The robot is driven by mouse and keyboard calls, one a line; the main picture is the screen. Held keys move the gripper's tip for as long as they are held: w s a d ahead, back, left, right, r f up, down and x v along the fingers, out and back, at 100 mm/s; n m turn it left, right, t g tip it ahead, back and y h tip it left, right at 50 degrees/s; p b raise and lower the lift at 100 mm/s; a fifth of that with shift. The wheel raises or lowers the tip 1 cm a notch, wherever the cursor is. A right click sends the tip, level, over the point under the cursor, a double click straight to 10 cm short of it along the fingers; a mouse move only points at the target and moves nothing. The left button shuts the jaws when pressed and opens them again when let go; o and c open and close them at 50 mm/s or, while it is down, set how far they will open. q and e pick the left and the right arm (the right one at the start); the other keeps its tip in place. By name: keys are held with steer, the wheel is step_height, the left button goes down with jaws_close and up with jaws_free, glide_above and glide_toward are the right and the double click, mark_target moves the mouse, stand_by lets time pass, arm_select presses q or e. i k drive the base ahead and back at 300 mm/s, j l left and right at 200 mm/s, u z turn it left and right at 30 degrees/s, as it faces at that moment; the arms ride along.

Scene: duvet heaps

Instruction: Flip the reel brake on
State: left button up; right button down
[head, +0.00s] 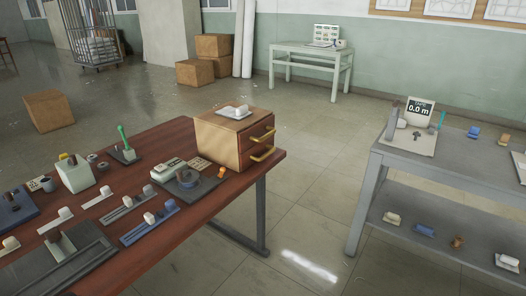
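I cannot tell for sure which part is the reel brake. A white display unit (419,111) reading "0.0 m" stands on the grey table at right. A pale board (409,140) lies in front of it with a small upright part at its left end. An upright green-handled lever (123,138) stands on a small dark base on the brown table. Neither of my grippers is in view.
The brown table (215,205) at left carries several slider units and a wooden drawer box (233,138) with brass handles. The grey table (462,165) has a lower shelf with small items. Open floor (315,185) lies between them. Cardboard boxes (195,71) stand behind.

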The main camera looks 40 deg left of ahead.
mark_target(222, 169)
steer(key=i, duration=1.6)
steer(key=i+z, duration=0.15)
steer(key=i, duration=1.45)
steer(key=u, duration=4.8)
